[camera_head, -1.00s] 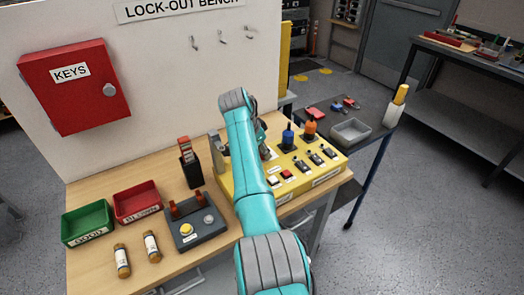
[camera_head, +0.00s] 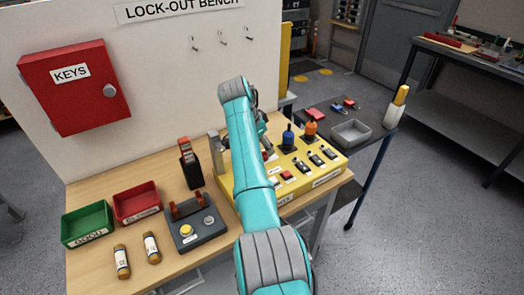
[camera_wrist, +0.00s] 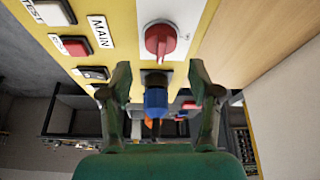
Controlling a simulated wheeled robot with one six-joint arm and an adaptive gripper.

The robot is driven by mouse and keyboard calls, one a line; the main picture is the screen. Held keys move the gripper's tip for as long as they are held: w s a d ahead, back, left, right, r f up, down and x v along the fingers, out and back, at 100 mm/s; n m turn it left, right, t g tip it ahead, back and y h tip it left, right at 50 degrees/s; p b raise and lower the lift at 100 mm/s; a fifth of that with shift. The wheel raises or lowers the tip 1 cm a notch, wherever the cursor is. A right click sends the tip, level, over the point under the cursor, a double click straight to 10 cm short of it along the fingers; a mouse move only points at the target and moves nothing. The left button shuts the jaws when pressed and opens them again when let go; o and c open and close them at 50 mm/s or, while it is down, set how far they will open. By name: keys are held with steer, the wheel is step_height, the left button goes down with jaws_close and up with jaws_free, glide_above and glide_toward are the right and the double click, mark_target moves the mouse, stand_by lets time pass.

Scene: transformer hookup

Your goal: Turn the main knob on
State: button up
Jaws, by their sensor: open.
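The main knob (camera_wrist: 160,41) is a red rotary knob on a white plate, next to a MAIN label (camera_wrist: 101,32), in the wrist view. It sits on the yellow panel (camera_head: 328,172), which stands on the bench. In the head view my arm hides the knob. My gripper (camera_wrist: 160,80) is open, its two fingers apart below the knob in the wrist view. Nothing is between the fingertips in contact, and the knob looks clear of them. A blue connector (camera_wrist: 156,100) shows beyond, between the fingers.
The panel also carries a blue plug (camera_head: 288,138), an orange plug (camera_head: 310,131) and several switches. A fuse tester box (camera_head: 195,227), green bin (camera_head: 87,224) and red bin (camera_head: 137,202) stand at left. A grey tray (camera_head: 350,132) is on the side cart.

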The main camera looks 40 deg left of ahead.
step_height(320, 180, up, 7)
steer(key=shift+a+f, duration=0.1)
steer(key=shift+f, duration=0.05)
stand_by(0.6)
